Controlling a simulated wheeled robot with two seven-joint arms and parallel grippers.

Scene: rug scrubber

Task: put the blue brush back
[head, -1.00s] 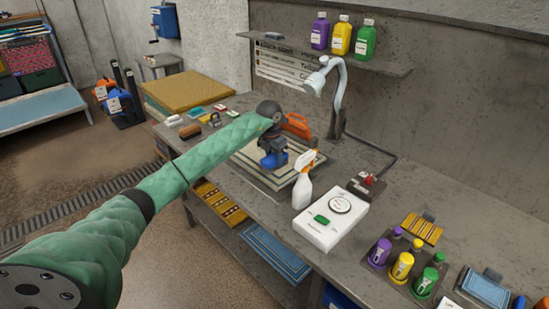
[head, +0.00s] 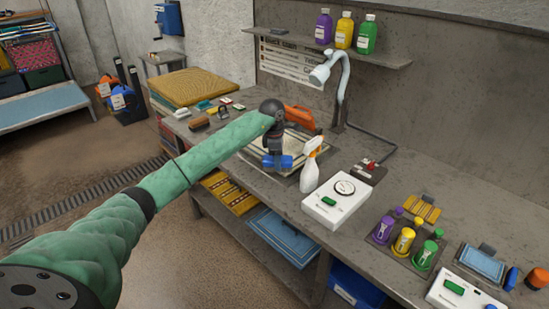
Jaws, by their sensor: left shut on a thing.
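My left gripper (head: 276,156) is at the end of the green-sleeved arm, over the pale striped mat (head: 299,145) on the bench. It points down and is shut on a blue object (head: 284,162), which looks like the blue brush. The brush is small here and partly covered by the gripper, so its bristles cannot be made out. I cannot tell whether it touches the mat. My right gripper is not in view.
A white spray bottle (head: 311,167) stands just right of the held brush. An orange tool (head: 300,117) lies behind. A lamp (head: 341,85) rises at the back. Several small brushes, including a brown one (head: 199,124), sit at the bench's left end. A white box (head: 335,203) lies in front.

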